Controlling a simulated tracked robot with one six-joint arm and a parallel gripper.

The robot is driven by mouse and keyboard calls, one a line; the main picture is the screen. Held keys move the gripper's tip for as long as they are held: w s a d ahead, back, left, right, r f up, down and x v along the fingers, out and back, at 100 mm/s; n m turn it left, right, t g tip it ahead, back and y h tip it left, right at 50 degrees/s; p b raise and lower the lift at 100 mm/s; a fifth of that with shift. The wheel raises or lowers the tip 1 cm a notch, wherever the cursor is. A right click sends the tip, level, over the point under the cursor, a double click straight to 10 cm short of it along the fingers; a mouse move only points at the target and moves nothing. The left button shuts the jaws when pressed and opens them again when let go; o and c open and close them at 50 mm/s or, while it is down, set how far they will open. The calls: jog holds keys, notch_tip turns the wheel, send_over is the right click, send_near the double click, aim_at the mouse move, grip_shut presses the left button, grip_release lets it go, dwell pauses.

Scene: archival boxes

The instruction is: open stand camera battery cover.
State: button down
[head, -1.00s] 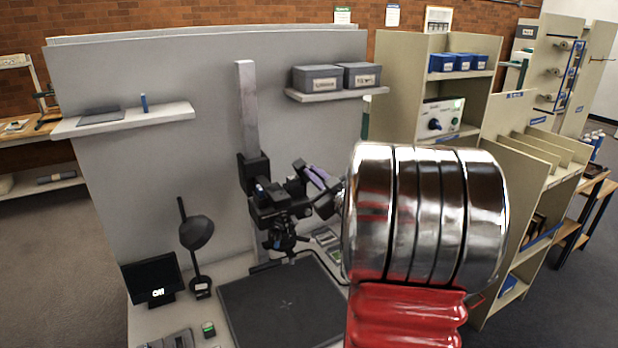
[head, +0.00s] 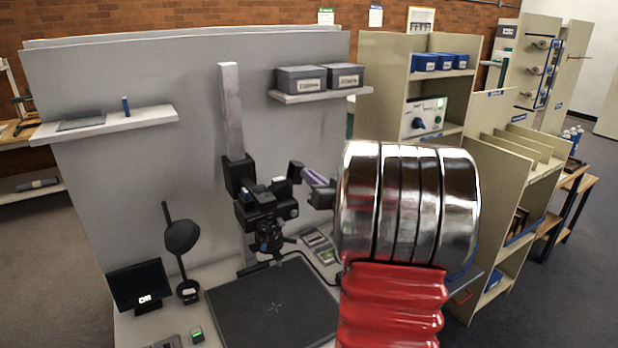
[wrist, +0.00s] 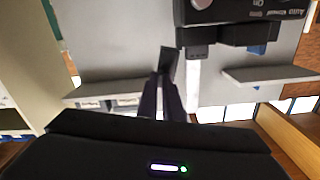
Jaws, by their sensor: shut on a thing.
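The stand camera (head: 268,204) is a black body on a pale upright column (head: 232,110) above a dark copy board (head: 272,302). In the wrist view, its labelled face (wrist: 245,12) shows at the top right. My gripper (head: 307,174) has purple fingers and is beside the camera's upper right in the head view. In the wrist view, my gripper (wrist: 166,78) is shut on a small dark flap, seemingly the battery cover (wrist: 168,62). The flap lies close to the camera body; whether it still joins it I cannot tell. My arm hides part of the head view.
A wall shelf (head: 335,94) with two grey boxes is behind, above the gripper. A lamp (head: 182,237) and small monitor (head: 140,286) stand left of the board. Beige shelving (head: 382,75) stands to the right. The copy board's visible surface is clear.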

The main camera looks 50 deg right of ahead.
jog(key=shift+f, duration=0.4)
jog(key=c, duration=1.9)
grip_release()
jog(key=shift+r, duration=0.3)
jog(key=shift+s, duration=0.15)
jog(key=v, duration=1.3)
jog(key=shift+s+a, duration=0.2)
jog(key=shift+s, duration=0.05)
jog(key=shift+w, duration=0.1)
